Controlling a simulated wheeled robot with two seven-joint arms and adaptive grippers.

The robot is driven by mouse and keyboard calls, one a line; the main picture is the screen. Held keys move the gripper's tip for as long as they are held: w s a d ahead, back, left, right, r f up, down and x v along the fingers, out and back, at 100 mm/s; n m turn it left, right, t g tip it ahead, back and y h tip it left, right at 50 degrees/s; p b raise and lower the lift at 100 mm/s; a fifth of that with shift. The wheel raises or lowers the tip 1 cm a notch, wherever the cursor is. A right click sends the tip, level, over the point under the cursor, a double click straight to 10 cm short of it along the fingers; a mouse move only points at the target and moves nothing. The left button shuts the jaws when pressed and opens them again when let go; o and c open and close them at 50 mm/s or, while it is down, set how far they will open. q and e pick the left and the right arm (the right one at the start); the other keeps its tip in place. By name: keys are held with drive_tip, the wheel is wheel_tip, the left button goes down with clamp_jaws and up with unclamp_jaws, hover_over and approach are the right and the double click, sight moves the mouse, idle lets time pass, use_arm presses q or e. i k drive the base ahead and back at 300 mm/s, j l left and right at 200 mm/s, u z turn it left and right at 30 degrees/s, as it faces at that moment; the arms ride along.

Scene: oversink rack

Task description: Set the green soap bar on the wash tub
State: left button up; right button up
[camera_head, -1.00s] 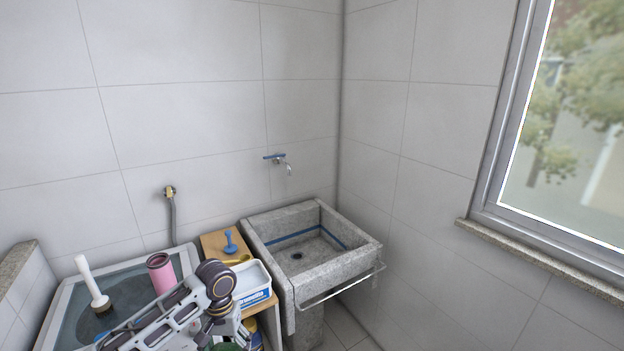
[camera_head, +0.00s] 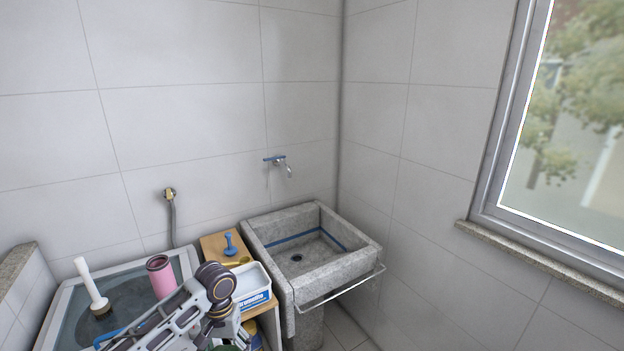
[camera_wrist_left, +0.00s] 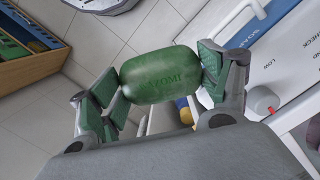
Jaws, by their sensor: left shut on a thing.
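The green soap bar (camera_wrist_left: 160,75) with embossed letters is held between the two green-padded fingers of my left gripper (camera_wrist_left: 161,77) in the left wrist view. The gripper is shut on it, and floor tiles show far below. In the head view my left arm comes in at the bottom left, and only a bit of green shows at the bottom edge. The wash tub (camera_head: 338,271) is a grey speckled stone basin in the corner, to the right of my arm. Its inside is empty apart from a blue stripe and a drain. My right gripper is out of view.
A wooden stand beside the tub holds a white and blue box (camera_head: 252,283) and a blue plunger-like item (camera_head: 230,244). A pink cup (camera_head: 161,277) and a white-handled brush (camera_head: 92,287) stand at left. A metal rail (camera_head: 342,289) runs along the tub's front. A tap hangs above.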

sight(306, 208)
drive_tip(key=i+z, duration=0.1)
drive_tip(key=z, duration=0.35)
drive_tip(key=i+l+z, duration=0.1)
drive_tip(key=z, duration=0.4)
drive_tip(key=i+z, duration=0.15)
drive_tip(key=z, duration=0.3)
drive_tip(key=i+j+z, duration=0.1)
drive_tip(key=z, duration=0.35)
drive_tip(key=i+j+z, duration=0.1)
drive_tip(key=z, duration=0.35)
drive_tip(key=i+j+z, duration=0.1)
drive_tip(key=z, duration=0.4)
drive_tip(key=j+z, duration=0.15)
drive_tip(key=z, duration=0.3)
drive_tip(key=j+z, duration=0.2)
drive_tip(key=z, duration=0.25)
drive_tip(key=i, duration=0.05)
